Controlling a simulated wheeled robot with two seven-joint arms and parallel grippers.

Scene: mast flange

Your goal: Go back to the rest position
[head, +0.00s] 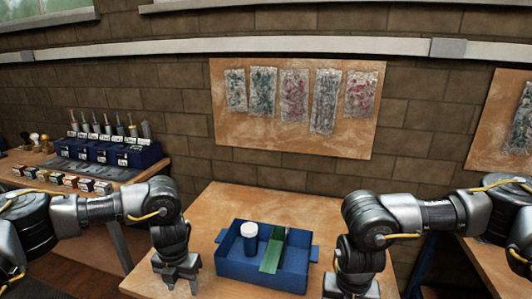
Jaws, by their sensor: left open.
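My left gripper (177,278) hangs pointing down over the wooden table, left of the blue bin, open and empty. My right gripper (350,288) hangs pointing down to the right of the bin. Its fingertips are at the bottom edge of the picture, and I cannot tell whether it is open. Both grippers appear apart from the bin. The blue bin (232,272) has a handle on each side and sits on the table (225,205) between my arms. A green panel (272,252) leans inside, right of the cylinder.
A board with several bagged items (225,125) hangs on the brick wall behind the table. A side bench (25,178) at left holds a blue rack (125,155) and several small boxes. Another board (482,130) hangs at right. The table behind the bin is clear.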

